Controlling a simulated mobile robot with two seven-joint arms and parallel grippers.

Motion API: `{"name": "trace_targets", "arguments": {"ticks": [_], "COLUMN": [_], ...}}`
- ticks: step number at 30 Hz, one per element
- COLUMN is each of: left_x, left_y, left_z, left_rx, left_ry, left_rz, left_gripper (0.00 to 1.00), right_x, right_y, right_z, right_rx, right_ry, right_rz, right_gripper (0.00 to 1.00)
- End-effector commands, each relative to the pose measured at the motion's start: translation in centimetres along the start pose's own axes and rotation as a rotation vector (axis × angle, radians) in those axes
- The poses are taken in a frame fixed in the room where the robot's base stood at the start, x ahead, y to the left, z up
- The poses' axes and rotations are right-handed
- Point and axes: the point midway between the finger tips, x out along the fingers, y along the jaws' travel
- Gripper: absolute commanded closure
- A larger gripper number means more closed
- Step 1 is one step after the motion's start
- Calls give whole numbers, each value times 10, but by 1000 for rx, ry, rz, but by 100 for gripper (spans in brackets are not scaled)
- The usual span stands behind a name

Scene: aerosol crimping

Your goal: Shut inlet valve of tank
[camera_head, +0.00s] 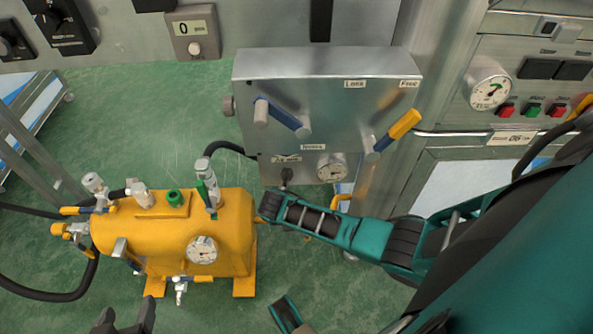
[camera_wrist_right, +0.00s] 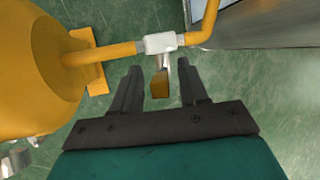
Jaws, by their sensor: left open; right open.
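A yellow tank (camera_head: 150,235) stands on the floor at the left of the head view, and its rounded side (camera_wrist_right: 40,70) shows in the right wrist view. There a yellow pipe runs from the tank to a small white valve (camera_wrist_right: 160,43). The valve's yellow-ended lever (camera_wrist_right: 160,85) points towards my right gripper (camera_wrist_right: 160,80). That gripper is open, with one finger on each side of the lever and gaps showing on both sides. In the head view my right arm hides this valve. My left gripper (camera_head: 126,318) is open and empty at the bottom edge, in front of the tank.
A metal panel box (camera_head: 325,85) with blue and yellow levers stands behind the tank. A cabinet with a gauge (camera_head: 488,83) and buttons is at the right. Black hoses (camera_head: 45,296) lie at the left. Green floor is open around the tank.

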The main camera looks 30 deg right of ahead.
Motion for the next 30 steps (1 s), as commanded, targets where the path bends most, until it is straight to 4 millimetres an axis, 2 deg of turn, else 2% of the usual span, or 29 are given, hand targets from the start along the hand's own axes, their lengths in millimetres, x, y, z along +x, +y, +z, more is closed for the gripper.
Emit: {"name": "trace_targets", "arguments": {"ticks": [3,12,26,30], "left_x": [3,2,2,2], "left_y": [1,2,3,3], "left_z": [4,2,0,0], "left_rx": [-2,-2,-1,-1], "left_ry": [-6,-5,0,0], "left_rz": [3,6,7,7], "left_gripper": [33,33,33,33], "right_x": [8,9,9,9], "right_y": [0,0,0,0], "right_z": [0,1,0,0], "right_rx": [1,1,1,1], "right_ry": [0,0,0,0], "right_rz": [0,1,0,0], "right_gripper": [56,56,99,100]}}
